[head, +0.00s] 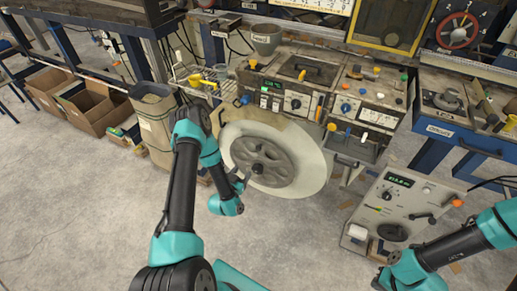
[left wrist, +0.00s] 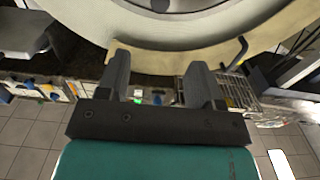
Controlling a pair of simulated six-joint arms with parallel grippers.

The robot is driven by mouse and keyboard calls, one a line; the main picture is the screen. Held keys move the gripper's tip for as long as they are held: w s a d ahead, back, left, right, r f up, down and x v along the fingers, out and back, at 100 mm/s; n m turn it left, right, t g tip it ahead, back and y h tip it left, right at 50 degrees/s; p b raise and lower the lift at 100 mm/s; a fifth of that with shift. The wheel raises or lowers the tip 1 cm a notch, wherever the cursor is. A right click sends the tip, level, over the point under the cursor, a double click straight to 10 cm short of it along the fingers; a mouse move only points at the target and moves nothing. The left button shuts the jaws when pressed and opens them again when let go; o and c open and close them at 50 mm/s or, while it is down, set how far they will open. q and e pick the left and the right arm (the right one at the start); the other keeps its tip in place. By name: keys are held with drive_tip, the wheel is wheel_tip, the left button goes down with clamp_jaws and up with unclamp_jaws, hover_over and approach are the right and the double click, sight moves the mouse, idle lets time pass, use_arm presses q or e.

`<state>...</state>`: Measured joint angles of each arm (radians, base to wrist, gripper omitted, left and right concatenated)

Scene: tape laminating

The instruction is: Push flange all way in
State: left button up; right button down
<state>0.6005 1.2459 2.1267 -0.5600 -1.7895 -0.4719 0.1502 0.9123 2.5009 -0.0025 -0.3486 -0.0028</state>
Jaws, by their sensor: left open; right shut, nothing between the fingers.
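The flange, a grey spoked disc with a dark hub (head: 279,172), sits against a large pale round roll (head: 318,160) on the front of the machine. In the left wrist view the grey disc (left wrist: 175,32) curves across the top, with a tan rim (left wrist: 152,60) below it. My left gripper (head: 240,181) is at the flange's lower left edge in the head view. Its two fingers are apart with nothing between them (left wrist: 158,75), and the tips overlap the tan rim in the picture. Contact cannot be told.
The machine's control panel (head: 293,103) with knobs and levers is above the roll. A grey control box (head: 395,212) stands at the right. Cardboard boxes (head: 92,105) and a tall brown bin (head: 153,115) stand at the left. The floor in front is clear.

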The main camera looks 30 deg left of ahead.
sight(258, 148)
use_arm(q)
drive_tip(key=shift+w, duration=0.15)
drive_tip(key=w, duration=1.1)
drive_tip(key=w+a, duration=0.1)
drive_tip(key=w, duration=0.5)
drive_tip(key=shift+c, duration=0.3)
clamp_jaws()
